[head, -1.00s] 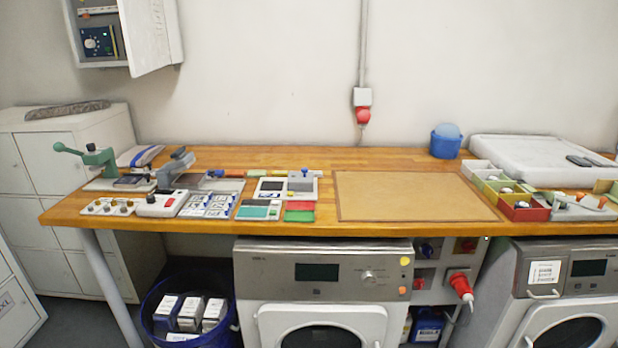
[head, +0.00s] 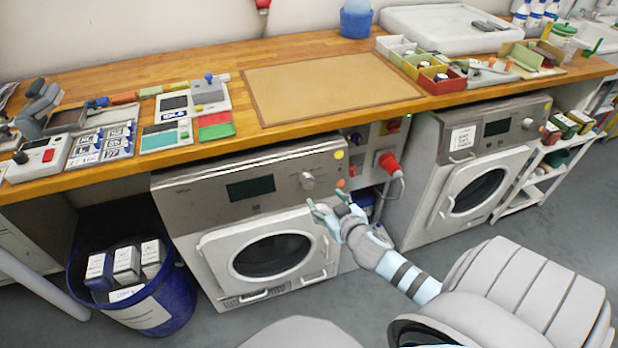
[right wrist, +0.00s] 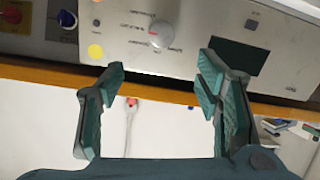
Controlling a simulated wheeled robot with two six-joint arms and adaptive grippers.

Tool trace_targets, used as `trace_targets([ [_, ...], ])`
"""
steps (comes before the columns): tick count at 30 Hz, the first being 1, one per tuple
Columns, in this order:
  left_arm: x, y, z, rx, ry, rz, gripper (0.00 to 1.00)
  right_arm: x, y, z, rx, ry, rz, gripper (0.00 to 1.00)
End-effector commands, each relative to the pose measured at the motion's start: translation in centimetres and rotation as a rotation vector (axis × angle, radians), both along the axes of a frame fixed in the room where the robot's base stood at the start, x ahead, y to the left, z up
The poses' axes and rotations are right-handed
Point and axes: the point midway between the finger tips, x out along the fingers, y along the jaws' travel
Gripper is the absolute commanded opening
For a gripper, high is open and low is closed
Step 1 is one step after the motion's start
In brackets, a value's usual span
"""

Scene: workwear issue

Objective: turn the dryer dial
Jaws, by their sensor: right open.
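The dryer (head: 262,215) stands under the wooden worktop, with a grey control panel, a dark display (head: 250,187) and a round silver dial (head: 307,180) to the right of it. In the right wrist view the dial (right wrist: 162,34) shows near the top, between the lines of my two fingertips and beyond them. My right gripper (head: 331,208) is in front of the dryer, just below and right of the dial in the head view. Its green-padded fingers (right wrist: 163,78) are open, with nothing between them, and apart from the dial. My left gripper does not show.
A second machine (head: 475,165) stands to the right. Between them a red plug (head: 388,163) hangs on a cable. A blue bin (head: 135,290) with boxes stands left of the dryer. The worktop (head: 300,125) overhangs the panel. Grey floor is free in front.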

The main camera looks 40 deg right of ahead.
Motion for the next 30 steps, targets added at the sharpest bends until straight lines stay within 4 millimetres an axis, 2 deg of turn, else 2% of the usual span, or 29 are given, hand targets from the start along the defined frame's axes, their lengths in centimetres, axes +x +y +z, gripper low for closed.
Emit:
trace_targets([
  [4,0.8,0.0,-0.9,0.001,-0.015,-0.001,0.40,3.1,-0.8,-1.5,0.003,-0.002,-0.001,0.58],
  [9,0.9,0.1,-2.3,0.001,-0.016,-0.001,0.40,7.7,-2.1,-3.6,0.005,0.001,0.000,0.58],
  [12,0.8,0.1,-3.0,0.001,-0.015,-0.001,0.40,9.9,-2.7,-4.5,0.006,0.001,0.001,0.58],
  [15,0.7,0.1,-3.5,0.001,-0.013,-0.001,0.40,11.2,-3.1,-5.1,0.005,0.002,0.002,0.58],
  [19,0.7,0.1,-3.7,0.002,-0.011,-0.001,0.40,12.0,-3.3,-5.3,0.004,0.003,0.002,0.58],
  [26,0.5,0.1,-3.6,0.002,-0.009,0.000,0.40,12.1,-3.4,-5.3,0.004,0.003,0.004,0.58],
  [30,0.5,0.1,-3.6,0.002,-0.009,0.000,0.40,12.1,-3.4,-5.3,0.004,0.003,0.004,0.38],
])
